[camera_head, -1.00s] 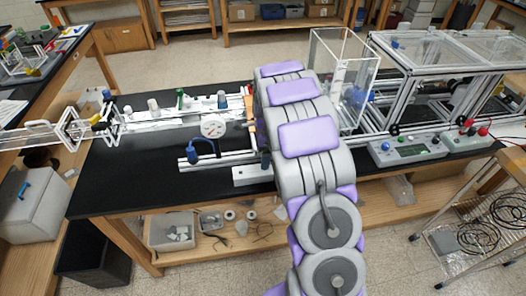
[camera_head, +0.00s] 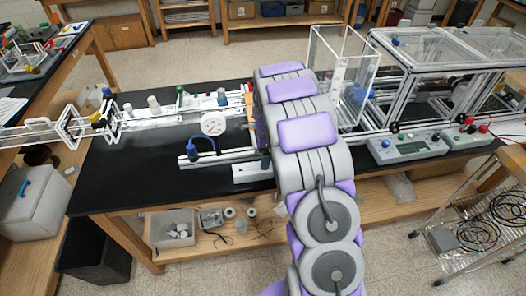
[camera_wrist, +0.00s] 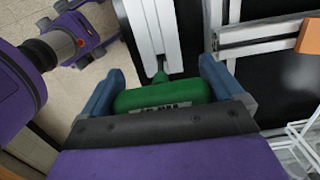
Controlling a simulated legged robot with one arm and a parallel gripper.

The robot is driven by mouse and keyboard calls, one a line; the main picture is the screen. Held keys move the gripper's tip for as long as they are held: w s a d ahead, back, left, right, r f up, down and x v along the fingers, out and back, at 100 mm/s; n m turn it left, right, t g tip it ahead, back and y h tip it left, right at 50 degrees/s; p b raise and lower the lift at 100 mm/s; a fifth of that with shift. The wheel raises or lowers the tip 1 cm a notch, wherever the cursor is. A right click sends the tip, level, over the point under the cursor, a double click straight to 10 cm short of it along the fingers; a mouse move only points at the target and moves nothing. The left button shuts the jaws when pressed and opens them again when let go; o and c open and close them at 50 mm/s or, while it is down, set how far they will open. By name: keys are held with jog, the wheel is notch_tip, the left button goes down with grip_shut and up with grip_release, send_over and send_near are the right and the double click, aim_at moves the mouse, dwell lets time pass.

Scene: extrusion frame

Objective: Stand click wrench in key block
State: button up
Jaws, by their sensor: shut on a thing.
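My gripper (camera_wrist: 162,76) has two blue fingers, shut on a green body with pale lettering, which I take to be the click wrench (camera_wrist: 165,97). The wrench narrows to a green tip that points toward a white grooved piece (camera_wrist: 148,28) at the top of the wrist view. I cannot tell whether tip and piece touch, or whether that piece is the key block. In the head view my arm hides most of the gripper and wrench. A white block (camera_head: 250,173) lies at the bench's front edge, beside a small dark green part (camera_head: 265,161).
A white dial gauge (camera_head: 213,124) and a blue-handled clamp (camera_head: 202,146) stand left of my arm. A clear box (camera_head: 342,62) and a control panel (camera_head: 402,149) are to the right. The black bench top (camera_head: 125,181) is bare at front left.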

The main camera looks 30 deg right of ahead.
jog(key=shift+f, duration=0.25)
jog(key=shift+f, duration=1.05)
jog(key=o, duration=1.3)
